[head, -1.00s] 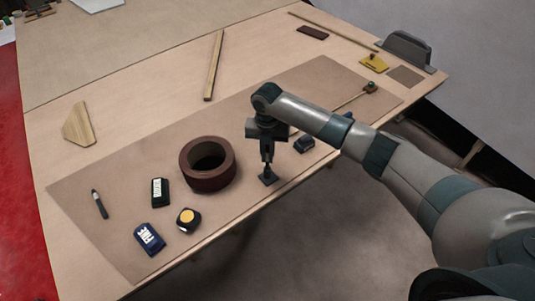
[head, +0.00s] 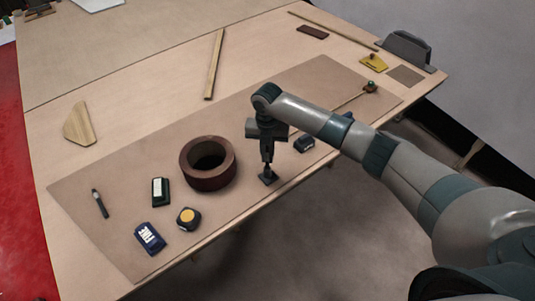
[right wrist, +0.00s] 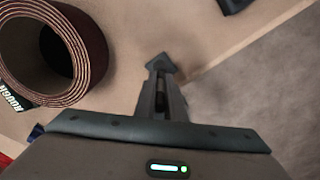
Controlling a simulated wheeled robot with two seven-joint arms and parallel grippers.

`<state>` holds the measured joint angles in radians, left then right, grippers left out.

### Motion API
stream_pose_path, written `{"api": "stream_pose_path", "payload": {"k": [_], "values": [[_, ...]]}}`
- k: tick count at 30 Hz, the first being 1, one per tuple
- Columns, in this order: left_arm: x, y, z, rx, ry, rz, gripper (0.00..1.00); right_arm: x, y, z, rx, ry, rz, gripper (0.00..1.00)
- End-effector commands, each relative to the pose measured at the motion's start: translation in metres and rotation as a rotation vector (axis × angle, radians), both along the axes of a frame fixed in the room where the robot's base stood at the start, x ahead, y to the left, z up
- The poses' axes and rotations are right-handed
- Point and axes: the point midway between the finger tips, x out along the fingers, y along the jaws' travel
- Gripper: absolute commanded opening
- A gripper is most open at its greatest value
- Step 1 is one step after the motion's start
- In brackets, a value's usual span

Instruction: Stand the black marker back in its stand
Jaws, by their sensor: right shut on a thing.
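My right gripper (head: 267,158) points straight down and is shut on a slim dark upright thing, taken to be the black marker; the fingers hide most of it. Directly below is a small dark stand (head: 270,179) with a square base, near the table's front edge. In the right wrist view the stand (right wrist: 160,64) shows just beyond the fingertips (right wrist: 161,76). I cannot tell how deep the marker sits in the stand. A dark pen-like tool (head: 100,204) with a grey end lies at the mat's left. My left gripper is not in view.
A brown roll (head: 209,178) stands close left of my right gripper. A dark block (head: 304,144) lies to its right. A dark green block (head: 160,191), a blue block (head: 149,238) and a tape measure (head: 188,219) lie farther left on the brown mat (head: 115,235).

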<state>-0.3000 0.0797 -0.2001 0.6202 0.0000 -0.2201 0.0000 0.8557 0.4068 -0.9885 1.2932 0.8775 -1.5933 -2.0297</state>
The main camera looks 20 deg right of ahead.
Motion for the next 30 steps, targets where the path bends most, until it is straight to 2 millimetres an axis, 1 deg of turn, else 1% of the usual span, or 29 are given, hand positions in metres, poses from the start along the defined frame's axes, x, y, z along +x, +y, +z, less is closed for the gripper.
{"api": "stream_pose_path", "payload": {"k": [13,30], "values": [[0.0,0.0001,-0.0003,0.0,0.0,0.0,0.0,-0.0001,0.0,-0.0005,0.0,0.0,0.0,0.0],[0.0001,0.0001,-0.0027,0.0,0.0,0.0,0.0,-0.0003,0.0001,-0.0083,0.0,0.0,0.0,0.0]]}}
